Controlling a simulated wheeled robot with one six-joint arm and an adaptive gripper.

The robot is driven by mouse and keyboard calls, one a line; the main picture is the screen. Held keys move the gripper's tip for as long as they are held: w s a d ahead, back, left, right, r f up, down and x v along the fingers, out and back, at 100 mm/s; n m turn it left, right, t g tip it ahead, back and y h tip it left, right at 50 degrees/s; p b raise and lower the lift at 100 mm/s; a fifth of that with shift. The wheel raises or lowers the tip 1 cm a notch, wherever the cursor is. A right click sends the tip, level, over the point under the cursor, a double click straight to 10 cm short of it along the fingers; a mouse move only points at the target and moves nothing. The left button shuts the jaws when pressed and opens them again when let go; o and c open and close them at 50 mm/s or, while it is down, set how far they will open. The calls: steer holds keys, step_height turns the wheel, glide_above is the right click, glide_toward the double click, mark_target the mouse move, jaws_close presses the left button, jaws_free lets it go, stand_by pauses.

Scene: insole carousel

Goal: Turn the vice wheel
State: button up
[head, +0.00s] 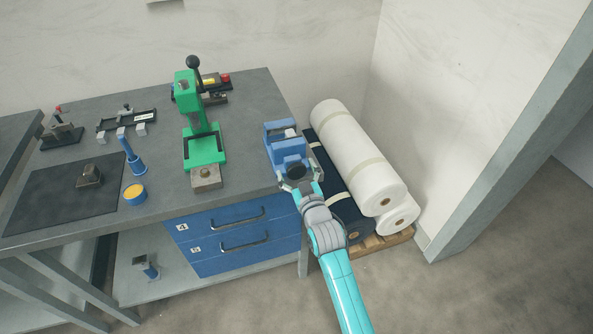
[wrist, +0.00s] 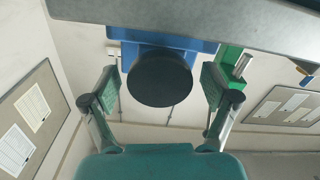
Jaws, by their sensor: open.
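The blue vice (head: 284,142) sits at the right front corner of the grey workbench. Its dark round wheel (head: 293,171) faces the front, and my gripper (head: 300,187) is right at it. In the wrist view the wheel (wrist: 160,78) is a black disc below the blue vice body (wrist: 135,48). My gripper (wrist: 160,92) is open, with one finger on each side of the wheel. A gap shows between each finger pad and the wheel's rim. The wheel's handle, if it has one, cannot be made out.
A green press (head: 190,120) stands on the workbench (head: 253,97) left of the vice. White rolls (head: 352,155) and dark rolls lie on a pallet (head: 390,243) close to the right. Blue drawers (head: 215,255) are under the bench top. The floor in front is clear.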

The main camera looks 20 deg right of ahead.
steer(key=c, duration=1.2)
steer(key=shift+o, duration=0.2)
steer(key=shift+m, duration=2.2)
steer(key=o, duration=1.2)
steer(key=shift+c, duration=0.2)
steer(key=s, duration=1.2)
